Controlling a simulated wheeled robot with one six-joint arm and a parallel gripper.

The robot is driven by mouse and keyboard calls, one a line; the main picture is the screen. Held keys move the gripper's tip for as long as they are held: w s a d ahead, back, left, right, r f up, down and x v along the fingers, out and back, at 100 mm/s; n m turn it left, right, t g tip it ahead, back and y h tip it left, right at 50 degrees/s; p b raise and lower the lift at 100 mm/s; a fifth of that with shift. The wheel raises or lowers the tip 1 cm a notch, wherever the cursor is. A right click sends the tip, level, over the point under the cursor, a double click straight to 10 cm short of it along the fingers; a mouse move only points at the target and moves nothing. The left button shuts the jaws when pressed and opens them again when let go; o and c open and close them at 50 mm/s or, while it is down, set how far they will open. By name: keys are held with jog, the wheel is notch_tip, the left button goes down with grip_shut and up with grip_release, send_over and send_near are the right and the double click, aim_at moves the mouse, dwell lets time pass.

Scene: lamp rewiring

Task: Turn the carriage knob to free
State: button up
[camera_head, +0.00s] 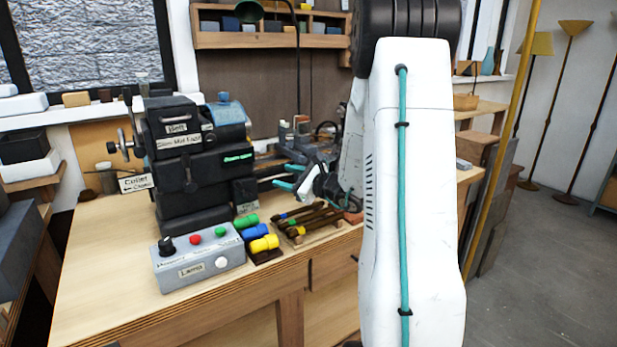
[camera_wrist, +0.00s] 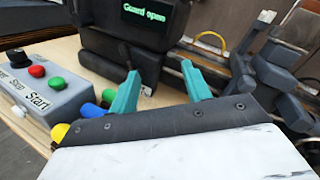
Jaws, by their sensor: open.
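The dark lathe headstock (camera_head: 195,165) stands on the bench, with belt speed and collet labels on it. Grey-black lathe parts (camera_head: 300,135) lie to its right, partly hidden by my arm; they also show at the right of the wrist view (camera_wrist: 275,70). I cannot make out which part is the carriage knob or how it is set. My gripper (camera_head: 281,177) is beside these parts, above the bench. In the wrist view its teal fingers (camera_wrist: 160,82) are apart with nothing between them. The headstock's display (camera_wrist: 145,15) reads "Guard open".
A grey control box (camera_head: 200,265) with a black knob and coloured buttons stands at the bench's front. Blue and yellow pieces (camera_head: 264,243) and a rack of brown rods (camera_head: 310,222) lie right of it. The bench's front left (camera_head: 90,270) is clear.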

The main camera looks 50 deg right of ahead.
jog(key=s+d+f+m+h, duration=0.1)
jog(key=d+f+m+h, duration=0.1)
jog(key=d, duration=0.2)
jog(key=s+d+f+m+h, duration=0.1)
jog(key=d+f+m+h, duration=0.1)
jog(key=d, duration=0.2)
jog(key=s+d+f+m+h, duration=0.1)
jog(key=d+f+m+h, duration=0.1)
jog(key=d, duration=0.3)
jog(key=shift+s+d+m+h, duration=0.1)
jog(key=shift+m+h, duration=0.2)
jog(key=shift+h, duration=0.2)
jog(key=x, duration=0.6)
jog(key=shift+d+r, duration=0.1)
jog(key=shift+w+d, duration=0.15)
jog(key=shift+w, duration=0.55)
jog(key=c, duration=1)
